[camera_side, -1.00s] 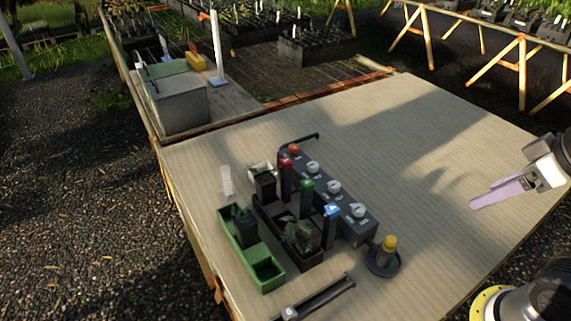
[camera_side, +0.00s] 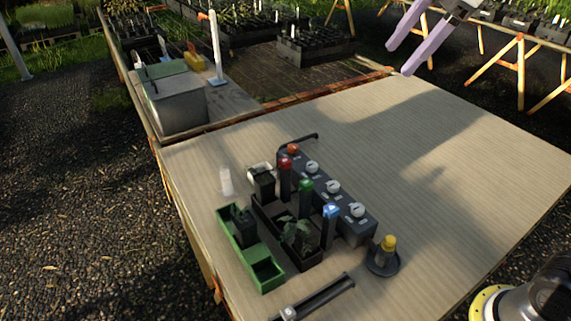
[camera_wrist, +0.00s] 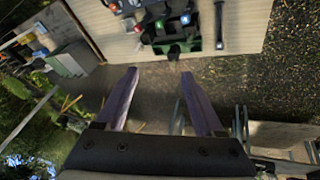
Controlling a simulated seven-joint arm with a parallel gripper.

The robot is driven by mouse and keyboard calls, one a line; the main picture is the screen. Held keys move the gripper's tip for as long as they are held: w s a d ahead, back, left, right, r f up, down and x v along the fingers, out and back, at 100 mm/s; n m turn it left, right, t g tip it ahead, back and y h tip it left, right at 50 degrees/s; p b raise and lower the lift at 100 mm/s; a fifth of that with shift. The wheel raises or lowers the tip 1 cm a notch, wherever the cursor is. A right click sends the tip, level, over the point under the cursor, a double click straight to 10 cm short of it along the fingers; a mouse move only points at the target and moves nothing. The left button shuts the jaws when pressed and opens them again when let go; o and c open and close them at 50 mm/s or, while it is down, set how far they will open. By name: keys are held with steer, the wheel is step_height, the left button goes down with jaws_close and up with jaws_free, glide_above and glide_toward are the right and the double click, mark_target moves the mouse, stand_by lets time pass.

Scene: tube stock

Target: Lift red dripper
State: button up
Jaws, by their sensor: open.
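The red dripper (camera_side: 286,177) is a dark upright tube with a red top. It stands in the black tray (camera_side: 287,264), in a row with the green dripper (camera_side: 306,188) and the blue dripper (camera_side: 331,214). In the wrist view the red dripper (camera_wrist: 137,27) shows small near the top, left of the green and blue ones. My gripper (camera_side: 398,60) is open and empty, with two purple fingers, high at the top right in the side view and far from the dripper. Its spread fingers also show in the wrist view (camera_wrist: 159,73).
A dark box (camera_side: 348,231) with several pale knobs stands behind the drippers. A green trough (camera_side: 233,236) is in front. A yellow-topped piece stands on a round dark base (camera_side: 383,262) at right. The right part of the table (camera_side: 440,170) is bare.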

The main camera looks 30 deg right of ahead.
steer(key=w+a+f+n+g+y, duration=0.1)
steer(key=w+f+n, duration=0.2)
steer(key=w, duration=1)
steer(key=n+g, duration=0.1)
steer(key=g, duration=0.2)
glide_above(285, 160)
steer(key=d, duration=0.2)
step_height(285, 160, down, 28)
steer(key=f, duration=0.1)
steer(key=shift+y, duration=0.3)
steer(key=shift+x, duration=2.9)
steer(key=shift+s, duration=0.15)
steer(key=shift+c, duration=0.3)
jaws_close()
